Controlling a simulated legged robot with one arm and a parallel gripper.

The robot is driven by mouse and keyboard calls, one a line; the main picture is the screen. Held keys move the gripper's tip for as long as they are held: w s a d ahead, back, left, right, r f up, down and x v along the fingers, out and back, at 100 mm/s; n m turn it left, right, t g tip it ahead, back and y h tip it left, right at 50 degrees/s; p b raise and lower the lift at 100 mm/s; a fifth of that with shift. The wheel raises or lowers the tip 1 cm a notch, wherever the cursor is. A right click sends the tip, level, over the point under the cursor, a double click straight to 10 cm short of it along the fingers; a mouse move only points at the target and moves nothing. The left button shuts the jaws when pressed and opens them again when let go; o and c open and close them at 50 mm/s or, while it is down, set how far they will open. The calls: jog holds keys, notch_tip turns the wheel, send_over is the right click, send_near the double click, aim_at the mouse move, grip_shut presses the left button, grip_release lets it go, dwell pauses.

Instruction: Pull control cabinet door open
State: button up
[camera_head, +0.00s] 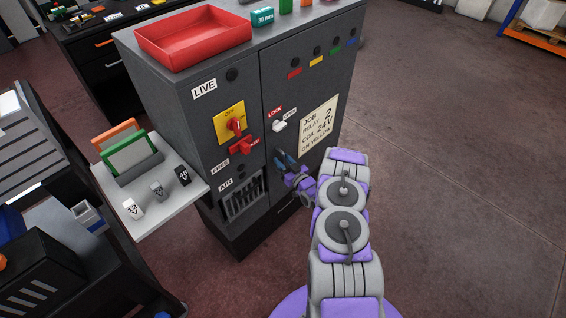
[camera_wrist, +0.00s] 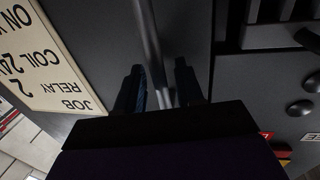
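The grey control cabinet (camera_head: 228,88) stands in the middle of the head view. Its door (camera_head: 300,95) is the right-hand front panel and looks closed. The door carries a white lock knob (camera_head: 280,126) and a job card (camera_head: 319,127), which also shows upside down in the wrist view (camera_wrist: 42,62). My gripper (camera_head: 285,162) is at the door's lower left, below the knob. In the wrist view my gripper (camera_wrist: 160,80) is open, with a grey metal handle bar (camera_wrist: 148,35) running between its two fingers. I see gaps beside the bar; contact is unclear.
A red tray (camera_head: 195,40) sits on the cabinet top. The left panel has a yellow switch plate (camera_head: 229,122) and a red lever (camera_head: 241,147). A white shelf (camera_head: 160,195) with small blocks juts out at left. Floor to the right is clear.

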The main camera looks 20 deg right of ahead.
grip_shut()
dwell(0.4)
